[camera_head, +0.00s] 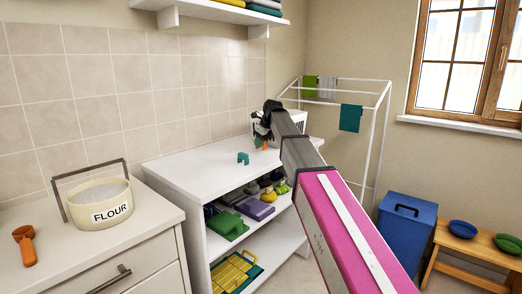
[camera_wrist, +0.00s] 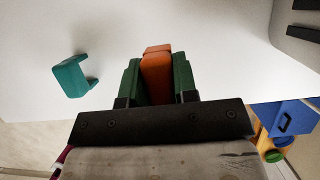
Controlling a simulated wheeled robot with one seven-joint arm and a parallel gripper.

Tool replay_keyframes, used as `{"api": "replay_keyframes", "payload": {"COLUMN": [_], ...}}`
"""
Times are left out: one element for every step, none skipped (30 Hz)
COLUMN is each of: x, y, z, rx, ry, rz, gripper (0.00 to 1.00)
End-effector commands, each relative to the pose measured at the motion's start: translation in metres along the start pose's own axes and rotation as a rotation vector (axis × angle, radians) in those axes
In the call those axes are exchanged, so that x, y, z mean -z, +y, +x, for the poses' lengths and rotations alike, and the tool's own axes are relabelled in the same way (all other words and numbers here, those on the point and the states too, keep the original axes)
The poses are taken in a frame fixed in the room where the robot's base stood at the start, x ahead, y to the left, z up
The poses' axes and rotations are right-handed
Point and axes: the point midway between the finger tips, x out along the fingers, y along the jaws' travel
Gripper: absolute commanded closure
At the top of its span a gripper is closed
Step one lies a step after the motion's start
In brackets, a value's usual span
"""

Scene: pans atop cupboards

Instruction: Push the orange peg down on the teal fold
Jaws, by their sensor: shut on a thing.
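The orange peg (camera_wrist: 157,75) is between the green fingers of my gripper (camera_wrist: 158,80), which is shut on it above the white cupboard top. In the head view the peg (camera_head: 261,144) shows as a small orange patch below my gripper (camera_head: 262,132). Whether the peg touches the top is hard to tell.
A teal peg-like piece (camera_head: 243,158) stands on the white cupboard top (camera_head: 205,170), left of my gripper; it also shows in the wrist view (camera_wrist: 70,78). The drying rack (camera_head: 377,150) carries green and grey cloths. A blue bin (camera_head: 405,235) stands on the floor.

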Motion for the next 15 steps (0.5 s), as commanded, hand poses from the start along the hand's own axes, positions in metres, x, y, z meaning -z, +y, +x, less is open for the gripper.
{"api": "replay_keyframes", "payload": {"x": [0.003,0.004,0.006,0.008,0.009,0.011,0.012,0.013,0.013,0.013,0.013,0.012,0.012,0.012,0.012], "y": [0.001,0.001,0.001,0.001,0.001,0.001,0.001,0.001,0.001,0.001,0.001,0.001,0.001,0.001,0.001], "z": [0.005,0.008,0.013,0.017,0.021,0.025,0.028,0.029,0.03,0.03,0.03,0.03,0.03,0.03,0.03], "rx": [-0.001,-0.001,-0.001,-0.001,-0.001,-0.001,-0.001,-0.001,0.0,0.0,0.0,0.0,0.0,0.0,0.0], "ry": [0.001,0.001,0.001,0.001,0.001,0.001,0.001,0.001,0.0,0.0,0.0,0.0,0.0,0.0,0.0], "rz": [0.0,0.0,0.0,0.001,0.001,0.001,0.001,0.001,0.001,0.0,0.0,0.0,0.0,0.0,0.0], "gripper": [0.99,0.99,0.99,0.99,0.99,0.99,0.99,0.99,0.99,0.99,0.99,0.99,0.99,0.99,0.99]}}
